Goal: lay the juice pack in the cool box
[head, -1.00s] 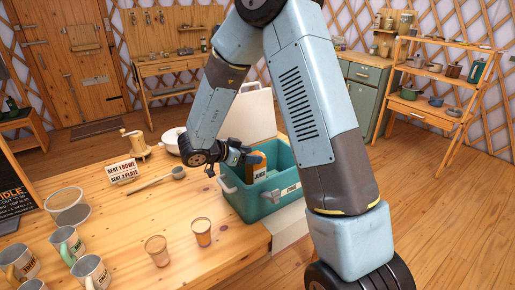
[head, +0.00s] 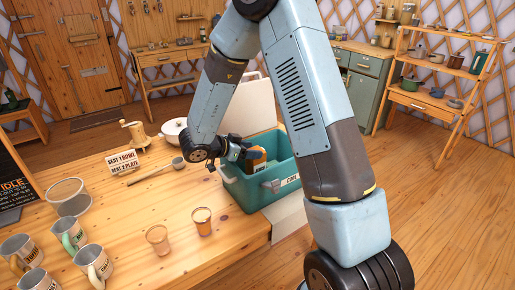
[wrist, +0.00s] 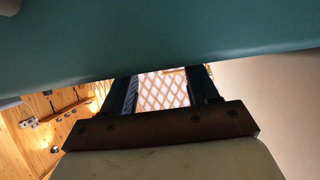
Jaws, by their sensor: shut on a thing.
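The cool box (head: 246,193) is a teal box with its pale lid (head: 252,98) raised behind it, at the table's right edge. The juice pack (head: 258,163), orange and dark, is inside the box's opening near its left side, with its lower part hidden by the front wall. My gripper (head: 246,152) is shut on the juice pack at the box's left rim. In the wrist view a teal surface (wrist: 160,35), seemingly the box wall, fills the top. My gripper's dark fingers (wrist: 163,90) show below it; the pack cannot be made out there.
Two amber cups (head: 202,221) stand left of the box, with several mugs (head: 72,236) further left. A ladle (head: 155,172), a sign (head: 122,162), a wooden grinder (head: 136,134) and a white pot (head: 174,130) are behind them.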

